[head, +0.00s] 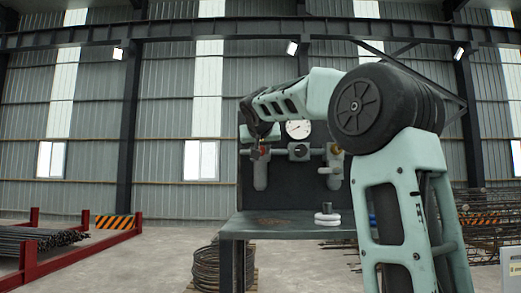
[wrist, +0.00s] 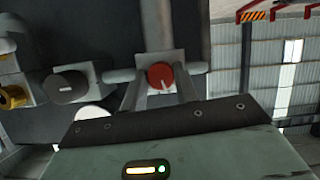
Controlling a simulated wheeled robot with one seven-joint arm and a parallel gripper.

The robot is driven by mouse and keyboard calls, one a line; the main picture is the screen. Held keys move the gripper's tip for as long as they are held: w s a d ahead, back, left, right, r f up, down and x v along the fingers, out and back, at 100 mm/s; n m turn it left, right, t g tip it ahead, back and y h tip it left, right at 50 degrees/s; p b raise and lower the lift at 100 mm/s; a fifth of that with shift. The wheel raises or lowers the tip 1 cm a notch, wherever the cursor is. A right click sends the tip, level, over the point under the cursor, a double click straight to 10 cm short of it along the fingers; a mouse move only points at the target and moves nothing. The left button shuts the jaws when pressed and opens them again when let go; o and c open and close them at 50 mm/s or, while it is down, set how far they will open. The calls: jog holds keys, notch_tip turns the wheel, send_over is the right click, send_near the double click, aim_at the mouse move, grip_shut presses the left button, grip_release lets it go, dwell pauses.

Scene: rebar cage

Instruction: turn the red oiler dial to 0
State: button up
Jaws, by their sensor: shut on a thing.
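The red oiler dial (wrist: 160,73) is a round red knob on a grey square block in the wrist view. A small light mark shows on its lower part; no numbers can be read. In the head view the dial (head: 263,150) is small, on the left unit of the pipe row. My gripper (wrist: 162,82) reaches it from below in the wrist view, one finger on each side, and is shut on the dial. In the head view my gripper (head: 257,141) is dark and partly hides the unit.
A black knob (wrist: 66,86) and a brass-coloured part (wrist: 13,97) sit along the same pipe. A round gauge (head: 298,129) is above the row. A workbench (head: 285,222) below carries a black-and-white stacked object (head: 327,216). A red rack (head: 84,254) stands at left.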

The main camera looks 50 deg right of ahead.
jog(key=shift+w+a, duration=0.1)
jog(key=shift+w+a+n+g+h+b, duration=0.1)
jog(key=shift+n+g+h+b, duration=0.7)
jog(key=shift+n, duration=1.2)
jog(key=shift+g+h, duration=0.3)
jog(key=o, duration=1)
jog(key=b+v, duration=0.4)
jog(key=v, duration=1.3)
jog(key=shift+r+b, duration=0.15)
jog(key=shift+b, duration=0.25)
